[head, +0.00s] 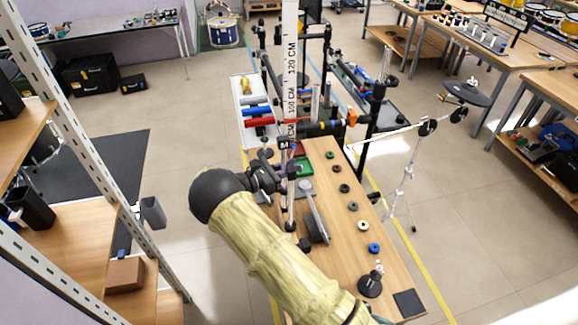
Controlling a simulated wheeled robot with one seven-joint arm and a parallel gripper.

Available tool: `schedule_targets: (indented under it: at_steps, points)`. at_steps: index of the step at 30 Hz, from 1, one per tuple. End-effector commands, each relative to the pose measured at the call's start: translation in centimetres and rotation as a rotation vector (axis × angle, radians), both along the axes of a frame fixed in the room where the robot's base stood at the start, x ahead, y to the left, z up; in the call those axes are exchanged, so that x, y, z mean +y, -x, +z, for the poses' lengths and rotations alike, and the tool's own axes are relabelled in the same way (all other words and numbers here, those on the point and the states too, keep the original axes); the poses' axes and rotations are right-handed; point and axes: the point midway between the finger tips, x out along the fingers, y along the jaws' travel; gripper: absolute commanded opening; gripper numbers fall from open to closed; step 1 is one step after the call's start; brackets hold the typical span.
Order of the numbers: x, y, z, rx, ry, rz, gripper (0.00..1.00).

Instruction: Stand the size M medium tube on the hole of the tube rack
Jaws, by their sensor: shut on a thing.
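My gripper (283,178) is at the end of the yellow arm with the black joint, over the far left part of the wooden bench. It is small and partly hidden in the head view. It is shut on a slim thing, which I take to be the medium tube; a black tag with a white M (283,145) shows just above the gripper. The tube's lower end cannot be made out clearly. Grey upright tubes (315,103) stand beyond the bench's far end. I cannot tell for certain which thing is the tube rack or see its hole.
The wooden bench (335,170) carries several small rings, a blue ring (374,248), a black-based stand (370,284) and a dark pad (409,303). A white ruler post (291,60) rises close by the gripper. Blue and red cylinders (258,122) lie beyond. Shelving stands at left.

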Motion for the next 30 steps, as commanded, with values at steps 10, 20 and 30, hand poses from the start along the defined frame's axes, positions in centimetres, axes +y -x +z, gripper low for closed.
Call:
schedule_targets:
  at_steps: [10, 20, 30]
  points:
    - [-0.1, -0.1, -1.8, -0.001, 0.0, -0.002, 0.0]
    - [0.0, 0.0, -3.4, -0.001, 0.0, 0.0, 0.0]
    - [0.0, 0.0, -5.1, -0.001, 0.0, 0.0, 0.0]
